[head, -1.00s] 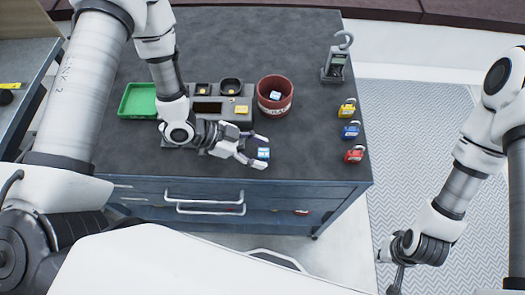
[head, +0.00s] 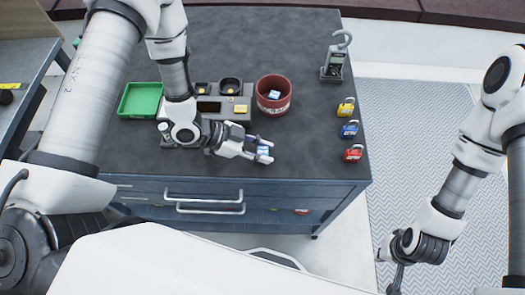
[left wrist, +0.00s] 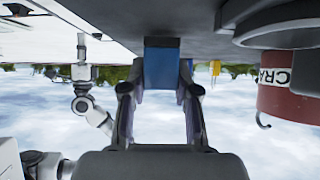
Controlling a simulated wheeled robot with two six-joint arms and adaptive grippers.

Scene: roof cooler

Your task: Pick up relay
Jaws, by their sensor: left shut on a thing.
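The relay (head: 263,152) is a small blue and white block near the front edge of the dark cabinet top. My left gripper (head: 264,151) is shut on it, with one finger on each side. In the left wrist view the blue relay (left wrist: 161,68) sits between the fingertips of the left gripper (left wrist: 160,85), close against the grey top; I cannot tell whether it still touches. My right gripper (head: 395,284) hangs low at the right, off the cabinet, and only part of it shows.
A red pot (head: 273,107) with a similar block inside stands behind the relay. A green tray (head: 141,100) and a grey device (head: 219,107) are to the left. Yellow (head: 346,107), blue (head: 350,129) and red (head: 354,153) padlocks line the right edge. A clamp meter (head: 334,66) stands behind them.

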